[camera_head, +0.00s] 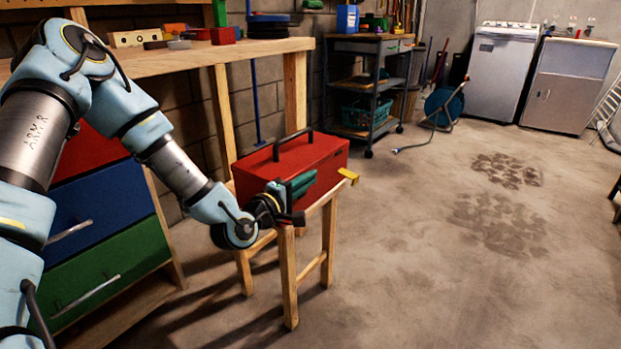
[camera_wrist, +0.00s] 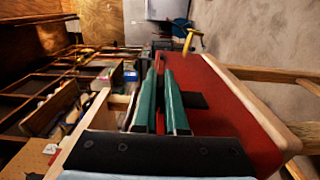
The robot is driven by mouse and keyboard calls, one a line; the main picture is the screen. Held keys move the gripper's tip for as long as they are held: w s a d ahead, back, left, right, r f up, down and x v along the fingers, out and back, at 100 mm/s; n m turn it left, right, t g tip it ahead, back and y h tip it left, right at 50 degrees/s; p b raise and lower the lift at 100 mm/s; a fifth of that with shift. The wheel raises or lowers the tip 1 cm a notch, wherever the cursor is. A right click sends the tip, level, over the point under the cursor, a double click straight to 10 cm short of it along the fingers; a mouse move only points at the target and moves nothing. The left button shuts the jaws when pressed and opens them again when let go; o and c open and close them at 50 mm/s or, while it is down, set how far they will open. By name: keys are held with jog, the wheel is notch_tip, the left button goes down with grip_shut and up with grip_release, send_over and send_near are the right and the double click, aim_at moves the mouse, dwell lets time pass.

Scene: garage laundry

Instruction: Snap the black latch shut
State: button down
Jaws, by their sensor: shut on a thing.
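The red toolbox (camera_head: 312,158) with a black top handle (camera_head: 292,140) stands on a small wooden stool (camera_head: 330,205). In the wrist view its red surface (camera_wrist: 228,105) fills the middle right. A flat black piece, apparently the black latch (camera_wrist: 196,100), shows against the red just right of my fingers and runs behind one of them. My gripper (camera_head: 304,184) is at the toolbox's near side, its green fingers almost together. In the wrist view the fingers (camera_wrist: 161,100) are closed narrowly at the latch; their contact with it is mostly hidden.
A yellow item (camera_head: 348,175) sits at the stool's right end. A wooden workbench (camera_head: 190,58) and coloured drawers (camera_head: 95,215) stand at the left. A dark shelf cart (camera_head: 370,90) is behind. The concrete floor (camera_head: 450,260) to the right is clear.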

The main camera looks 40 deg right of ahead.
jog(key=shift+w+n, duration=0.1)
jog(key=shift+n, duration=0.2)
jog(key=c, duration=1)
grip_release()
jog(key=shift+o, duration=0.2)
jog(key=shift+a, duration=0.15)
jog(key=v, duration=1)
jog(key=shift+a+p, duration=0.3)
jog(key=shift+p, duration=0.1)
